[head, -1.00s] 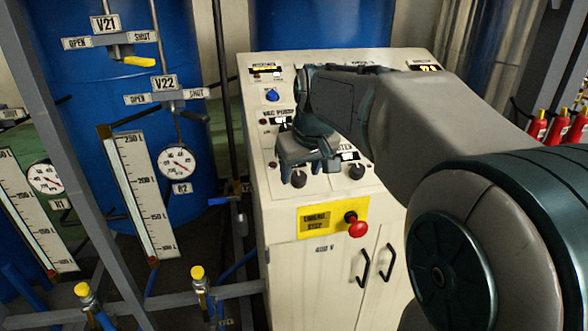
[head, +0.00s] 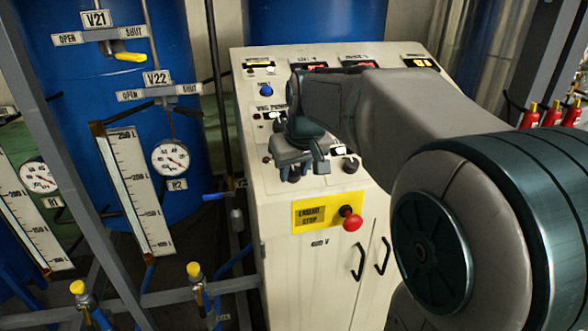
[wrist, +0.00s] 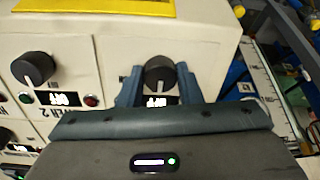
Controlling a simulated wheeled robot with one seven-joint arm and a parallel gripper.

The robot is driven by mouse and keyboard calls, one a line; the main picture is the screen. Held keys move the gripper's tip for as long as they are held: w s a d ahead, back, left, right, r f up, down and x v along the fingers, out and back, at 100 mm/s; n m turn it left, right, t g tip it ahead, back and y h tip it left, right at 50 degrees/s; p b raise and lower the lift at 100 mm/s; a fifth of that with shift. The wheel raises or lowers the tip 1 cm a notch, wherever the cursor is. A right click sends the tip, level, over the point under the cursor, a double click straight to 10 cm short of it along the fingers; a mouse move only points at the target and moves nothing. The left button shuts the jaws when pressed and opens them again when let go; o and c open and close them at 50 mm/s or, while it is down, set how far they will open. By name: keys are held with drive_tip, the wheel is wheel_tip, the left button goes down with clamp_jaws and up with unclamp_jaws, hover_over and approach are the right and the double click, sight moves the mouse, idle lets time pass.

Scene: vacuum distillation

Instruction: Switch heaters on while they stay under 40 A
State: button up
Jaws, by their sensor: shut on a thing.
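My gripper (wrist: 158,82) is shut on a black heater knob (wrist: 158,70), one finger on each side, in the wrist view. In the head view my gripper (head: 298,165) covers most of this left knob on the sloped cream panel (head: 262,185). A second black knob (wrist: 33,68) is free; it also shows in the head view (head: 350,165). The held knob's display (wrist: 160,101) is partly hidden. Two red displays (head: 311,67) (head: 358,63) at the panel's top are too small to read.
A red emergency stop button (head: 352,222) sticks out on a yellow plate below the knobs. A blue button (head: 266,90) is at the panel's upper left. Pipes, gauges and a grey frame (head: 85,190) stand left of the cabinet.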

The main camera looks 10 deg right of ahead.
drive_tip(key=m+b, duration=0.1)
drive_tip(key=m, duration=0.5)
drive_tip(key=shift+b, duration=0.35)
drive_tip(key=m+b, duration=0.1)
drive_tip(key=m, duration=0.4)
drive_tip(key=shift+m, duration=0.3)
drive_tip(key=o, duration=1)
drive_tip(key=shift+r, duration=0.1)
drive_tip(key=v, duration=1.3)
drive_tip(key=shift+s+a+r, duration=0.2)
drive_tip(key=shift+s+r, duration=0.05)
drive_tip(key=shift+s, duration=0.05)
